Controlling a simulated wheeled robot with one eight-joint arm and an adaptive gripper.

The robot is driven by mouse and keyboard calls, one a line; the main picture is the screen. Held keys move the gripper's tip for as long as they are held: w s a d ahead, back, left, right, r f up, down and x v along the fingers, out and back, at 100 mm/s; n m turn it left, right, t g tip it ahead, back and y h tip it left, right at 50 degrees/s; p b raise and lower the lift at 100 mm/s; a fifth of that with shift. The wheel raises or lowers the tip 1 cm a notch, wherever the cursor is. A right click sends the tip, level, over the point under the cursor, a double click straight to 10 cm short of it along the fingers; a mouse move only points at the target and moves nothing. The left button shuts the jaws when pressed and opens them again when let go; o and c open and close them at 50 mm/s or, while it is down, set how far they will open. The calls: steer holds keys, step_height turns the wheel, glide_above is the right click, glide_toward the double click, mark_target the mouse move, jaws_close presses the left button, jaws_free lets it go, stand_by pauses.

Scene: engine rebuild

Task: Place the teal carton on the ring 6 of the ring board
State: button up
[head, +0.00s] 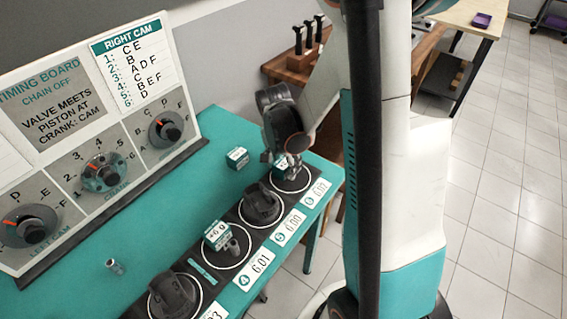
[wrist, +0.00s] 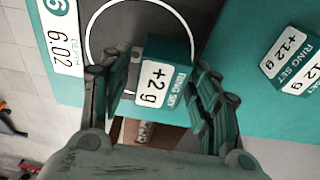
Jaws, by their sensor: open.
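A teal carton with a white label reading "+2 g" (wrist: 160,85) is between the spread fingers of my gripper (wrist: 158,80) in the wrist view. My gripper (head: 285,163) is open over ring 6 in the head view, with part of the carton showing under it. Ring 6 (wrist: 88,38), a white circle on the dark ring board beside the 6.02 plate (wrist: 62,45), lies under and around the carton. The carton overlaps the ring's inside; its base is partly hidden, so I cannot tell how well centred it is.
Another carton, "+12 g" (wrist: 290,65), stands on the teal table, also in the head view (head: 237,158). A "+6 g" carton (head: 217,236) is on ring 4. A dark piston (head: 262,205) stands on ring 5. The timing board (head: 90,130) is at left.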

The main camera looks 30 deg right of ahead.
mark_target(280, 165)
step_height(280, 165, up, 12)
steer(key=a+p, duration=0.1)
steer(key=p, duration=0.3)
steer(key=shift+s+a, duration=0.3)
steer(key=shift+s, duration=0.05)
